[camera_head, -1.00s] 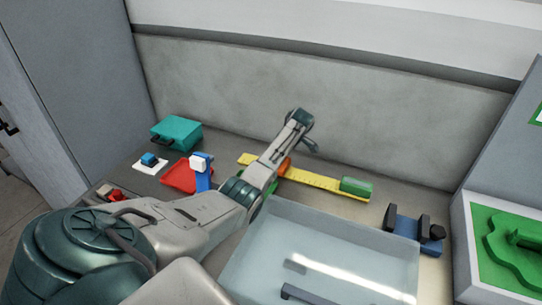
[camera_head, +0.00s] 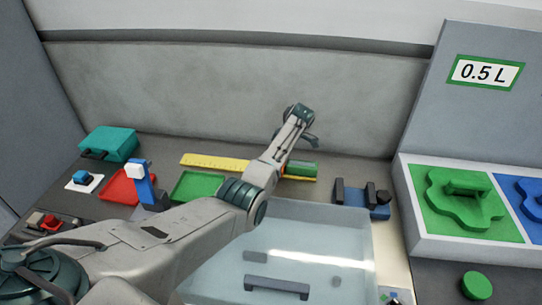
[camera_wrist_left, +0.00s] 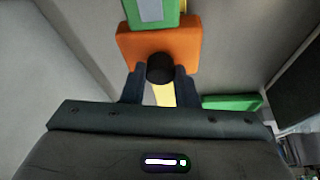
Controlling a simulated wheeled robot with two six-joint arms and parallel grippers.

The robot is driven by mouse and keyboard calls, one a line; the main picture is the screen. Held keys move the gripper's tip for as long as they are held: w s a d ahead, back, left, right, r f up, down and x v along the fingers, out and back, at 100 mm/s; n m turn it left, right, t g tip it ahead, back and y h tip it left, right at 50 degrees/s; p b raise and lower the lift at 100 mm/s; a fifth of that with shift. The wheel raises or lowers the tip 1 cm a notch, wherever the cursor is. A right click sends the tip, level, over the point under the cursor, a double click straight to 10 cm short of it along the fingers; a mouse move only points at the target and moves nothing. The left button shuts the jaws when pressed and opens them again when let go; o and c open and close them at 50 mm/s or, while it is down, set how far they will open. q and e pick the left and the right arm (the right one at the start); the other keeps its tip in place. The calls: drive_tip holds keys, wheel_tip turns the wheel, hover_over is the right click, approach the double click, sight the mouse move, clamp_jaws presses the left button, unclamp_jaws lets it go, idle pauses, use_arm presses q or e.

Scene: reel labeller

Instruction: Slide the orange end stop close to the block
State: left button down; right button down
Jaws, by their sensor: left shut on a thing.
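The orange end stop (camera_wrist_left: 185,47) with its black knob (camera_wrist_left: 160,68) fills the upper middle of the left wrist view. My left gripper (camera_wrist_left: 160,82) is shut on the end stop at the knob, one dark finger on each side. The green block (camera_wrist_left: 134,15) lies just beyond the end stop, with little or no gap visible between them. In the head view the green block (camera_head: 302,169) sits toward the right end of the yellow rail (camera_head: 215,162). There my arm hides the end stop and the fingertips. My right gripper is out of view.
A clear bin (camera_head: 330,225) stands in front of the rail. A green tray (camera_head: 196,187), red tray (camera_head: 118,187) and teal case (camera_head: 108,143) lie left. A blue fixture with black posts (camera_head: 362,199) stands right of the rail. The grey wall is close behind.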

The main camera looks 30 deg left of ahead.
use_arm(q)
drive_tip(key=shift+w+r, duration=0.1)
drive_tip(key=shift+r, duration=0.05)
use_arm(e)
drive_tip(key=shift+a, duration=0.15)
use_arm(q)
drive_tip(key=c, duration=1.4)
unclamp_jaws()
drive_tip(key=shift+o, duration=1.4)
drive_tip(key=shift+d+r, duration=0.15)
drive_tip(key=b+v, duration=0.3)
drive_tip(key=v, duration=0.7)
drive_tip(key=shift+r, duration=0.2)
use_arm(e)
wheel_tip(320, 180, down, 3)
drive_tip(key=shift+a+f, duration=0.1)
use_arm(q)
drive_tip(key=shift+d+f, duration=0.1)
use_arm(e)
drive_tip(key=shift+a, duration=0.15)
